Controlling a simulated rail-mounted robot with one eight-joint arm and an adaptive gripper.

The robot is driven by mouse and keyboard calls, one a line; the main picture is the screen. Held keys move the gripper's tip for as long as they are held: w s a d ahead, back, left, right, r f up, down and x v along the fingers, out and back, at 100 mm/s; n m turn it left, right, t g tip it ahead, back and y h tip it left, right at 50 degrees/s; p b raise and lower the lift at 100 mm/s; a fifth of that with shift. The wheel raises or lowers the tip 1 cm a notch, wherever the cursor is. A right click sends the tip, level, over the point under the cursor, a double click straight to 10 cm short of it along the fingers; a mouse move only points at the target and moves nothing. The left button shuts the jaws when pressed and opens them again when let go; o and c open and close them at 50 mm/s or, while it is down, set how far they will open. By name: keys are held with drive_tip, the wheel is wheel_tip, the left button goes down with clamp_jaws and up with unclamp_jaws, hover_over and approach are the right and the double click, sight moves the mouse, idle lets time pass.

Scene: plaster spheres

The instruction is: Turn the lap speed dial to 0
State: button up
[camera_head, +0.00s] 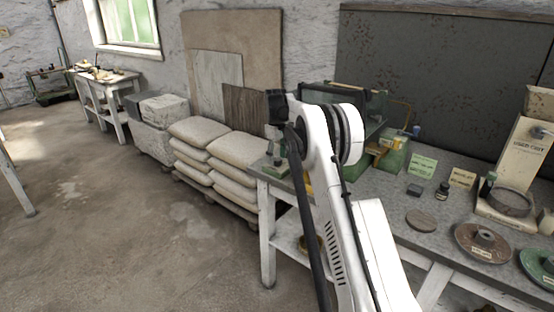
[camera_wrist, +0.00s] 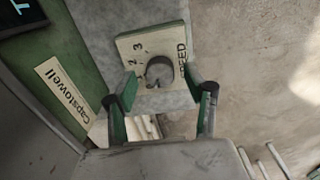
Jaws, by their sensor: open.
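The lap speed dial is a round grey knob (camera_wrist: 159,70) on a cream plate (camera_wrist: 127,44) in the wrist view. The plate reads SPEED along its right side, with 2 and 3 legible at its upper left. I cannot tell clearly which number the knob points to. My gripper (camera_wrist: 160,80) is open, with one green finger to the lower left of the knob and one to the lower right. The knob lies between and just beyond the fingertips, and I cannot tell whether they touch it. The head view does not show the dial clearly.
A green panel with a Capstowell label (camera_wrist: 64,92) lies left of the dial in the wrist view. In the head view, the workbench (camera_head: 390,200) carries round discs (camera_head: 484,240) and small bottles at right. Stacked sacks (camera_head: 235,150) stand left of it; floor (camera_head: 130,220) is clear.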

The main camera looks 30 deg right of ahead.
sight(276, 160)
wheel_tip(276, 160, up, 11)
drive_tip(key=shift+a, duration=0.15)
idle(0.5)
drive_tip(key=s+a+r+m+t, duration=0.1)
drive_tip(key=s+a+r+t, duration=0.1)
drive_tip(key=s+a+r, duration=0.75)
drive_tip(key=s+a+r+m+t, duration=0.1)
drive_tip(key=s+a+r, duration=0.2)
drive_tip(key=s, duration=0.4)
drive_tip(key=s+a+r+t, duration=0.1)
drive_tip(key=s+a+r, duration=0.25)
drive_tip(key=s, duration=0.35)
drive_tip(key=s+a+f+m+t, duration=0.1)
drive_tip(key=s+a+f, duration=0.2)
drive_tip(key=s, duration=0.6)
drive_tip(key=s+a+f+t, duration=0.1)
drive_tip(key=s+a+f, duration=0.2)
drive_tip(key=s+f, duration=0.3)
drive_tip(key=s+a+f+m+t, duration=0.1)
drive_tip(key=s+a+f, duration=0.2)
drive_tip(key=s, duration=1)
wheel_tip(276, 160, down, 2)
drive_tip(key=shift+f+m, duration=0.2)
drive_tip(key=shift+m, duration=0.1)
